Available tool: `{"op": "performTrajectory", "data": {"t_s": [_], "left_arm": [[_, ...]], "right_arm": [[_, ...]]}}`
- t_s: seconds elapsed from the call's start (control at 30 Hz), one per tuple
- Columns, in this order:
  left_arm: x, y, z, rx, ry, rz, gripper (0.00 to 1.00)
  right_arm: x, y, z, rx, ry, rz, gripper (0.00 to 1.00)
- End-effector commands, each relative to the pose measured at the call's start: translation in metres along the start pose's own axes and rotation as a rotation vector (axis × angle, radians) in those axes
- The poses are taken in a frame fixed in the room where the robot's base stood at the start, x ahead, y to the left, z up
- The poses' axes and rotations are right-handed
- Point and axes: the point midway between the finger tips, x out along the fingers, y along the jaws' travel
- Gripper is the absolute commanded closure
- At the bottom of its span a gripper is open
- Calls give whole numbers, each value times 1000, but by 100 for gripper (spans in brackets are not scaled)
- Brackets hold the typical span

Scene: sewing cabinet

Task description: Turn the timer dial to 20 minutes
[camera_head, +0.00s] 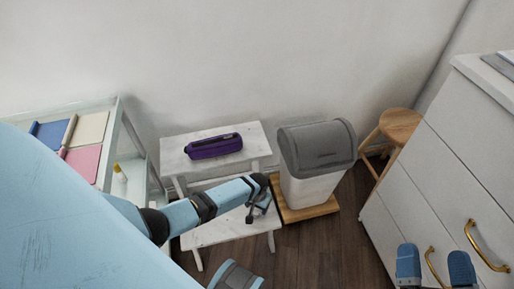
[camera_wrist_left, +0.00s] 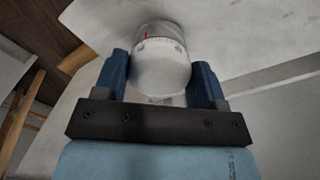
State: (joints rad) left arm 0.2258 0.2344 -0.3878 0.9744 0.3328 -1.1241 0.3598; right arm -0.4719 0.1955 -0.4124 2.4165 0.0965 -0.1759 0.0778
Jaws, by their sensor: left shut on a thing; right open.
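The timer (camera_wrist_left: 162,65) is a white, round body with a scale and a red mark near its far rim, seen in the left wrist view. My left gripper (camera_wrist_left: 160,80) has one blue finger on each side of it and is shut on the timer's near part. In the head view my left gripper (camera_head: 259,205) is over the lower step of the white stand, and I cannot make out the timer there. The number at the red mark is too small to read. My right gripper (camera_head: 435,268) is open and empty at the lower right, in front of the drawers.
A purple pencil case (camera_head: 213,146) lies on the upper step of the white marbled stand (camera_head: 176,153). A grey-lidded bin (camera_head: 318,150) stands right of it, then a wooden stool (camera_head: 400,124). White drawers (camera_head: 440,170) with brass handles fill the right. A shelf with fabrics is left.

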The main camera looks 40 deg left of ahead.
Motion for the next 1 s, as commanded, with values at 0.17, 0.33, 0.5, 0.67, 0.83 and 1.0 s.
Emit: {"op": "performTrajectory", "data": {"t_s": [0.17, 0.33, 0.5, 0.67, 0.83, 1.0], "left_arm": [[0, -1, 0, 0, 0, -1, 13], [0, 0, 0, 0, 0, -1, 9], [0, 0, 0, 0, 0, 0, 9], [-21, 0, 0, 0, 1, 0, 9], [-62, -1, 0, 1, 2, -1, 9], [-100, 0, 0, 0, 1, -1, 9]], "right_arm": [[0, 0, 0, 0, 0, 0, 9], [0, 0, 0, 0, 0, 0, 9], [0, 0, 0, 1, 2, -1, 9], [-2, 4, 5, -8, -59, 23, 9], [-13, 21, 35, -32, -236, 91, 9], [-31, 37, 63, -53, -399, 147, 9]]}}
